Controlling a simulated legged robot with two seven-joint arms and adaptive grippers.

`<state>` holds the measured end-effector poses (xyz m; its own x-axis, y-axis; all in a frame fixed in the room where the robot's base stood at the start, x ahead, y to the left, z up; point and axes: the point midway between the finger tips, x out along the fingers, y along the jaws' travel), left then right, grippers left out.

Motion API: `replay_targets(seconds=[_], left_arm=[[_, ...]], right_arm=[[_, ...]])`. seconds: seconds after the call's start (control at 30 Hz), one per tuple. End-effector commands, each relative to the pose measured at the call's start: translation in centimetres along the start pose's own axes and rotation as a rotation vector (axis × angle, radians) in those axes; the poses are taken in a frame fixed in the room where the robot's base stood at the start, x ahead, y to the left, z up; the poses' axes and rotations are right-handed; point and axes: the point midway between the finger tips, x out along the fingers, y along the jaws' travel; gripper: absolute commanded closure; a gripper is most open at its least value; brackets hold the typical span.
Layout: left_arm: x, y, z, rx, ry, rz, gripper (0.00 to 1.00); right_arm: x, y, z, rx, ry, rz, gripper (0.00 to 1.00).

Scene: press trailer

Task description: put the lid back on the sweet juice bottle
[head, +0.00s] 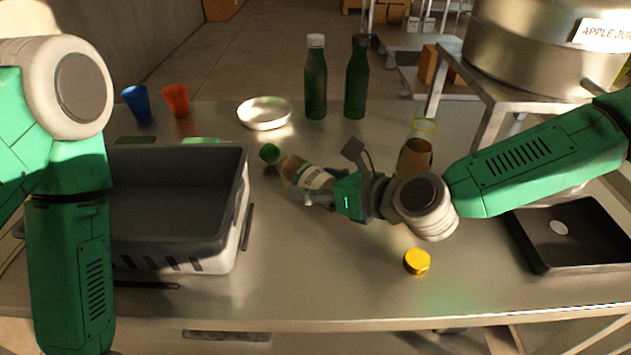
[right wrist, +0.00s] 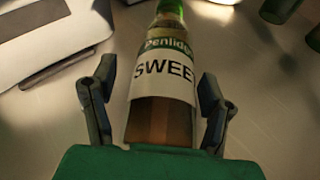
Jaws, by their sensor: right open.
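The sweet juice bottle (head: 314,176), with a white label and brown contents, appears to lie on its side on the metal table. The label also shows in the right wrist view (right wrist: 163,80). A green lid-like piece (head: 270,153) is at its neck end; I cannot tell whether it is attached. A yellow lid (head: 417,261) lies alone on the table, nearer the front. My right gripper (head: 298,196) is open, its fingers on either side of the bottle, with gaps visible in the wrist view (right wrist: 158,105). My left arm shows at left; its gripper is out of frame.
A grey crate (head: 246,190) stands left. A round white dish (head: 264,112), two dark green bottles (head: 316,85) (head: 356,80) and blue (head: 137,102) and orange (head: 176,100) cups stand behind. A black tray (head: 535,262) is right. The front middle is mostly clear.

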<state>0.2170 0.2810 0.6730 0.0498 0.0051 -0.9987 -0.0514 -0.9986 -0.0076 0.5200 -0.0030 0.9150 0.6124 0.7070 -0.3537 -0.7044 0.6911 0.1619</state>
Motion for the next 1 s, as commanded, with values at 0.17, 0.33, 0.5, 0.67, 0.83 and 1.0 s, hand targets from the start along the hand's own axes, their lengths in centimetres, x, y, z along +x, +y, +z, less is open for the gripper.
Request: replay_targets(seconds=[0.17, 0.33, 0.5, 0.67, 0.83, 1.0], left_arm=[[-0.3, 0.0, 0.0, 0.000, 0.000, 0.000, 0.44], [-0.4, 0.0, 0.0, 0.000, 0.000, 0.000, 0.44], [-0.5, 0.0, 0.0, 0.000, 0.000, 0.000, 0.44], [-0.5, 0.0, 0.0, 0.000, 0.000, 0.000, 0.44], [-0.5, 0.0, 0.0, 0.000, 0.000, 0.000, 0.44], [-0.5, 0.0, 0.0, 0.000, 0.000, 0.000, 0.44]], right_arm=[[-1.8, -0.1, 0.2, 0.003, -0.001, -0.001, 0.31], [-4.8, 0.0, 0.3, 0.002, -0.002, -0.001, 0.31], [-6.9, 0.0, 0.2, 0.001, -0.001, -0.001, 0.31], [-7.6, 0.0, 0.2, 0.001, 0.000, 0.000, 0.31], [-7.5, 0.0, 0.2, 0.000, 0.000, 0.000, 0.31], [-7.5, 0.0, 0.2, 0.000, 0.000, 0.000, 0.31]])
